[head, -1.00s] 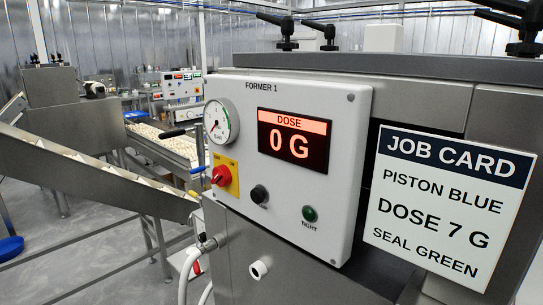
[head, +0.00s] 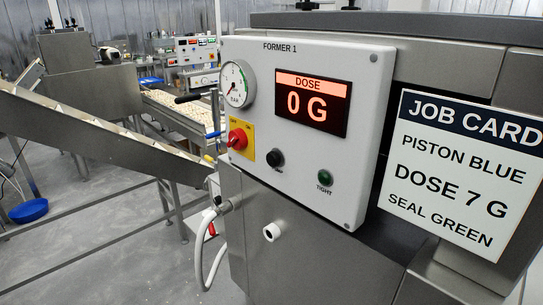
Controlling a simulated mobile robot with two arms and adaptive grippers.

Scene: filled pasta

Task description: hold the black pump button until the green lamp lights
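The black pump button (head: 276,157) sits low on the white control panel (head: 350,190) marked FORMER 1, right of the red rotary switch. The green lamp (head: 324,177) is to its right, with TIGHT printed below; it looks dark green and unlit. The dose display (head: 308,104) reads 0 G in lit digits. A round BAR gauge (head: 237,85) is at the panel's upper left, its needle pointing to the lower left. Nothing is touching the button. Neither of my grippers shows in the head view.
A job card (head: 460,170) at right reads PISTON BLUE, DOSE 7 G, SEAL GREEN. A sloped metal chute (head: 100,130) and a conveyor of pasta (head: 180,112) lie left. A white hose (head: 200,250) hangs below the panel.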

